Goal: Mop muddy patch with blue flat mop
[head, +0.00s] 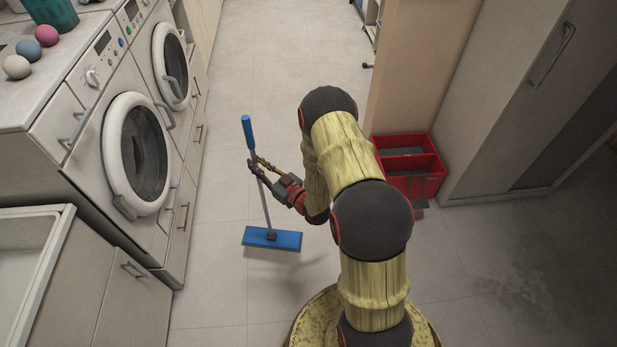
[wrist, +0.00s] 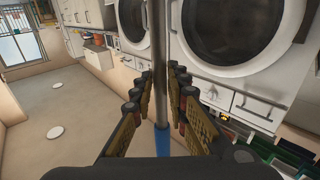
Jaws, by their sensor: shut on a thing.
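The blue flat mop has a grey pole, a blue handle end and a flat blue head (head: 272,239). My gripper (head: 257,165) is shut on its pole, which leans a little in the head view. In the wrist view the pole (wrist: 159,60) runs between the fingers of my gripper (wrist: 160,90). The mop head shows a shadow beneath and seems just above the tiles; exact contact is hard to tell. A muddy patch (head: 515,296), faint and brownish, lies on the floor at the lower right, apart from the mop, on the far side of my arm.
Two front-loading washers (head: 137,155) and a sink cabinet (head: 60,280) line the left. A red divided crate (head: 410,163) stands by the partition wall at right. A tall cabinet (head: 530,95) is at the right.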

